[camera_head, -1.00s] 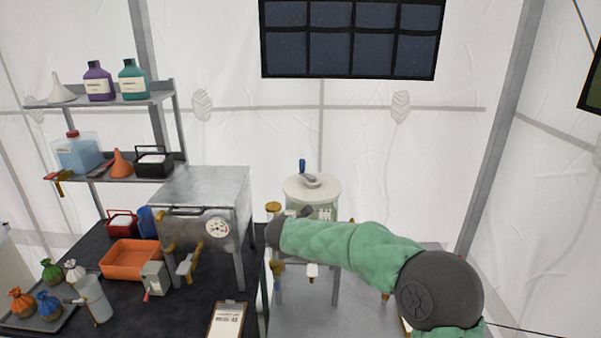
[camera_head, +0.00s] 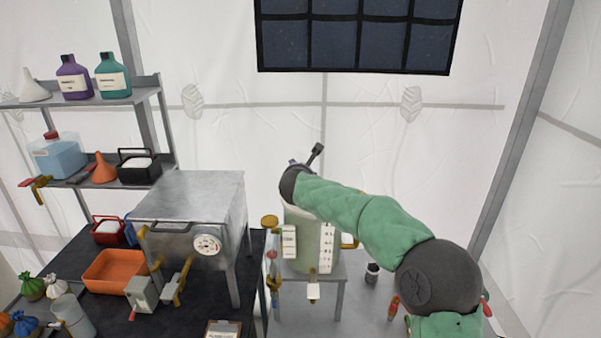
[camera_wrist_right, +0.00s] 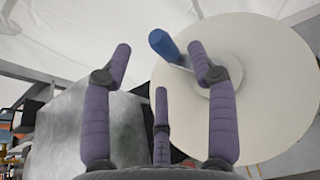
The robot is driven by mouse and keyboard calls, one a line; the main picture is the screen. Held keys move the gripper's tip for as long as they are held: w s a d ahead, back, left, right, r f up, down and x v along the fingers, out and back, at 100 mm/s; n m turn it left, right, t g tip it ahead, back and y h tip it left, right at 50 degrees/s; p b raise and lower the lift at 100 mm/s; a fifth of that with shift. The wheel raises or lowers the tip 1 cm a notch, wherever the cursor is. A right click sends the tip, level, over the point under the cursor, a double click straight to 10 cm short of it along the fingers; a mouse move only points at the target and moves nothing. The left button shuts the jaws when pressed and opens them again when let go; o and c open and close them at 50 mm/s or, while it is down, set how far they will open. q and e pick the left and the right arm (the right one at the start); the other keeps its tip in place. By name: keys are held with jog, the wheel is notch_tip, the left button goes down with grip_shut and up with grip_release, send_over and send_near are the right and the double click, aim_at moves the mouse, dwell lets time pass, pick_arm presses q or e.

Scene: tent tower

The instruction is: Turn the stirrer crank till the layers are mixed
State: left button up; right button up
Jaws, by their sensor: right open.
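The mixing vessel (camera_head: 305,248) is a pale green, see-through cylinder with white labels on a small stand, right of the metal box. Its round white lid (camera_wrist_right: 265,110) fills the right of the wrist view. The crank's blue handle (camera_wrist_right: 164,44) sticks up from a grey crank arm near the lid's edge. My right gripper (camera_head: 306,157) is above the vessel and hides the lid and crank in the head view. In the wrist view the right gripper (camera_wrist_right: 160,50) is open, and the handle appears between its fingertips, beyond them, nearer the right finger. My left gripper is not in view.
A metal box with a dial (camera_head: 195,215) stands close left of the vessel on a black table. An orange tray (camera_head: 112,270) and a grey lever box (camera_head: 142,293) are farther left. Shelves (camera_head: 90,100) with bottles stand behind.

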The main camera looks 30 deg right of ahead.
jog(key=shift+x, duration=2.7)
jog(key=c, duration=1.2)
